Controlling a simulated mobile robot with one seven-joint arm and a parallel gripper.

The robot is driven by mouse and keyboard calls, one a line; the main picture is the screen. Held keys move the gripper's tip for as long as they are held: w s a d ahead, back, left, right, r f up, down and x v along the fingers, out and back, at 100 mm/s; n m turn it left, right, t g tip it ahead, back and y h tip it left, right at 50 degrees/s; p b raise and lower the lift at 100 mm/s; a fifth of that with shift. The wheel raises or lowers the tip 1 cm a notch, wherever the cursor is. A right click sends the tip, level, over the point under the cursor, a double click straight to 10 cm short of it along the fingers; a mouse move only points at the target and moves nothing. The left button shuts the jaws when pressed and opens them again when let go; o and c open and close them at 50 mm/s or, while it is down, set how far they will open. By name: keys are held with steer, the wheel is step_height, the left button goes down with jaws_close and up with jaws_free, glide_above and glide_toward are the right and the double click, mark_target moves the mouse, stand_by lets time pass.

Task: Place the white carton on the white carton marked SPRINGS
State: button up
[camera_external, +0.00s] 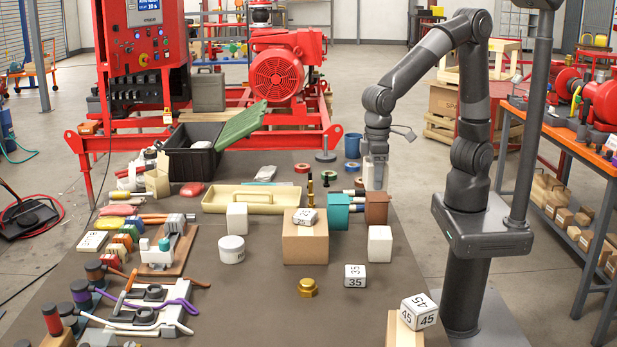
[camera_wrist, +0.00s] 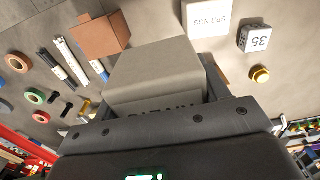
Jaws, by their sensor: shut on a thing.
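My gripper (camera_external: 375,160) is shut on a white carton (camera_external: 374,177), held upright above the table's back right part. In the wrist view the carton (camera_wrist: 155,68) fills the space between my fingers, with partly hidden upside-down lettering on its near side. The white carton marked SPRINGS (camera_wrist: 208,18) shows at the top of the wrist view, apart from the held carton. In the external view it appears to be the white carton (camera_external: 380,245) at the table's right side, nearer the camera than my gripper; its lettering does not show there. Its top is bare.
A cube marked 35 (camera_external: 355,275), a brass nut (camera_external: 308,287) and a cardboard box (camera_external: 304,243) are nearby. Another white carton (camera_external: 237,218) stands farther left.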

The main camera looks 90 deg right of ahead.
glide_above(381, 232)
step_height(381, 232, down, 5)
steer(key=shift+f, duration=2.1)
steer(key=shift+f, duration=0.1)
steer(key=o, duration=1.1)
steer(key=shift+o, duration=0.2)
